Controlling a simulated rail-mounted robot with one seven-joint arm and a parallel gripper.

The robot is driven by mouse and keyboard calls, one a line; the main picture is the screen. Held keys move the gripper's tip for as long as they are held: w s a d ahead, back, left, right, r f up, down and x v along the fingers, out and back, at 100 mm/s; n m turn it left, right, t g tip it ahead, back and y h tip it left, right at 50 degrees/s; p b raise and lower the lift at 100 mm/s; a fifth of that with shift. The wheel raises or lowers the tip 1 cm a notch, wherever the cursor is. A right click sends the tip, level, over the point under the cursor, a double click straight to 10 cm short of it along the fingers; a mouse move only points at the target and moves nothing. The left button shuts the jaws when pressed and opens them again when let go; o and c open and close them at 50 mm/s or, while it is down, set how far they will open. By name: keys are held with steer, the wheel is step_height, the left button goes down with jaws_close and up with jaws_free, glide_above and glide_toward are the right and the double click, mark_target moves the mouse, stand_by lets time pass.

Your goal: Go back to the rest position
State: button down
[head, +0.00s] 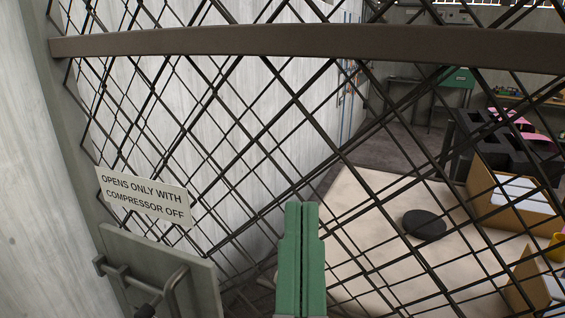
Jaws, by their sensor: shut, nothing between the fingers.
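My gripper (302,206) shows at the bottom middle of the head view as two long green fingers. The fingers lie side by side with only a thin dark line between them, shut and empty. They point up in the picture, in front of a dark wire mesh (345,160). I cannot tell whether the fingertips touch the mesh. The rest of my arm is out of view below.
A brown crossbar (300,42) spans the mesh near the top. At left are a sign (143,196) reading "OPENS ONLY WITH COMPRESSOR OFF" and a latch plate with a handle (174,290).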

step_height(320, 180, up, 38)
steer(key=p, duration=3.6)
steer(key=shift+a+y+p, duration=0.35)
steer(key=shift+y+p, duration=0.05)
